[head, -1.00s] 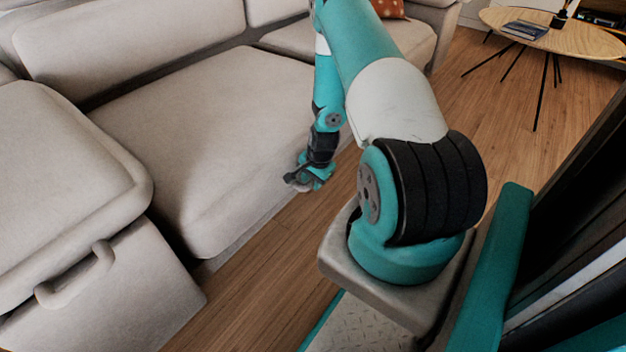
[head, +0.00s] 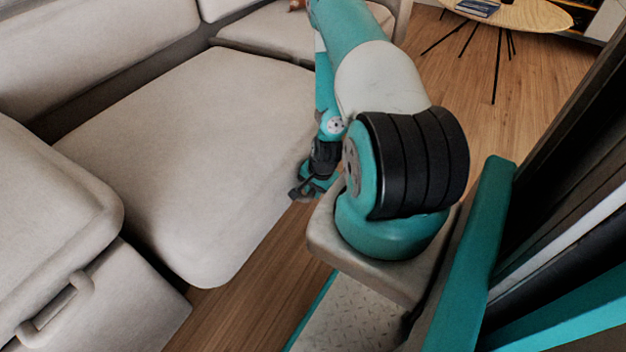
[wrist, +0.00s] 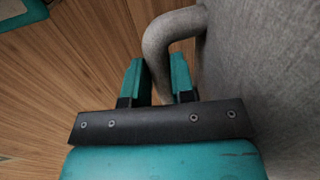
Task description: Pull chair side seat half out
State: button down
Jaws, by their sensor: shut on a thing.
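The middle sofa seat (head: 190,150) is a wide light grey cushion block. A dark gap shows between it and the backrest (head: 90,45), and its front stands out past the neighbouring seats. My gripper (head: 312,188) is low at the seat's right front edge. In the wrist view, a bent grey handle (wrist: 158,42) comes out from the seat's front face (wrist: 260,70). My gripper (wrist: 157,82) is shut on this handle, with one finger on each side. In the head view the handle is hidden behind the gripper and arm.
The left seat (head: 50,210) has its own handle (head: 55,312) on its front. A far seat (head: 270,35) lies beyond. A round wooden table (head: 520,14) stands at the upper right. Bare wood floor (head: 265,265) runs between sofa and my base.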

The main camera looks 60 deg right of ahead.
jog(key=c, duration=1)
grip_release()
jog(key=shift+o, duration=0.2)
jog(key=s+r+p, duration=0.3)
jog(key=r+p, duration=0.3)
jog(key=r, duration=1.1)
jog(key=shift+s, duration=0.15)
jog(key=shift+d, duration=0.1)
